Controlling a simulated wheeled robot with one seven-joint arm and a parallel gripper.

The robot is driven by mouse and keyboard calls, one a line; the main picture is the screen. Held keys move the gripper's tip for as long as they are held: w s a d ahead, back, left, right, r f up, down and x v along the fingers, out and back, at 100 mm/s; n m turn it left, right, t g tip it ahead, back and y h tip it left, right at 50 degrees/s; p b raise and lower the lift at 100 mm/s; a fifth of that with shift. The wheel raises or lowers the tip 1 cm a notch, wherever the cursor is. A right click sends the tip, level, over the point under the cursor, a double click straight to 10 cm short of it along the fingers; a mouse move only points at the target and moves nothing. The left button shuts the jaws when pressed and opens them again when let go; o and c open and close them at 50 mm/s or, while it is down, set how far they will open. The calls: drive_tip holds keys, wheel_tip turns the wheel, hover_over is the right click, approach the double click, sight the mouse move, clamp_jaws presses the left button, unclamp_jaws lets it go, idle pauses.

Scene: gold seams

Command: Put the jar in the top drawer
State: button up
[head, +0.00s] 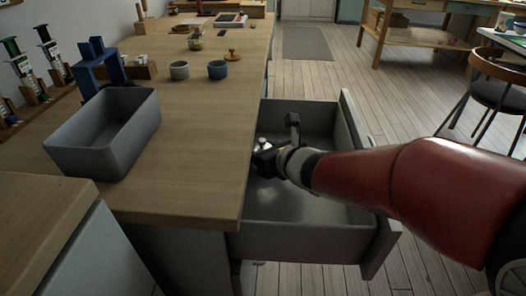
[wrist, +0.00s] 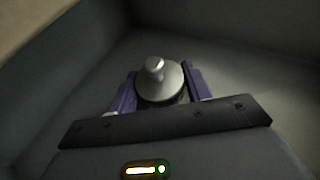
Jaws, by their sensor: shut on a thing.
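The top drawer (head: 300,206) is pulled open beside the wooden counter in the head view. Its grey inside walls (wrist: 75,70) fill much of the wrist view. My gripper (head: 264,150) is inside the drawer's opening, near the side by the counter. In the wrist view my gripper (wrist: 158,92) has its two purple fingers on either side of the jar (wrist: 158,80), shut on it. The jar shows a round pale lid with a knob. Its lower part is hidden, and I cannot tell whether it touches the drawer floor.
The counter (head: 190,165) edge runs close along the left of my gripper. The drawer floor is otherwise bare. A chair (head: 495,85) stands at the right.

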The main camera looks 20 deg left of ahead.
drive_tip(key=shift+f+b, duration=0.6)
drive_tip(key=shift+b, duration=0.4)
drive_tip(key=shift+r, duration=0.1)
drive_tip(key=o, duration=1.5)
drive_tip(key=shift+r+p, duration=0.35)
drive_tip(key=shift+p, duration=0.25)
drive_tip(key=p+v, duration=0.2)
drive_tip(key=v, duration=1)
drive_tip(key=shift+r+p, duration=0.3)
drive_tip(key=shift+s, duration=0.1)
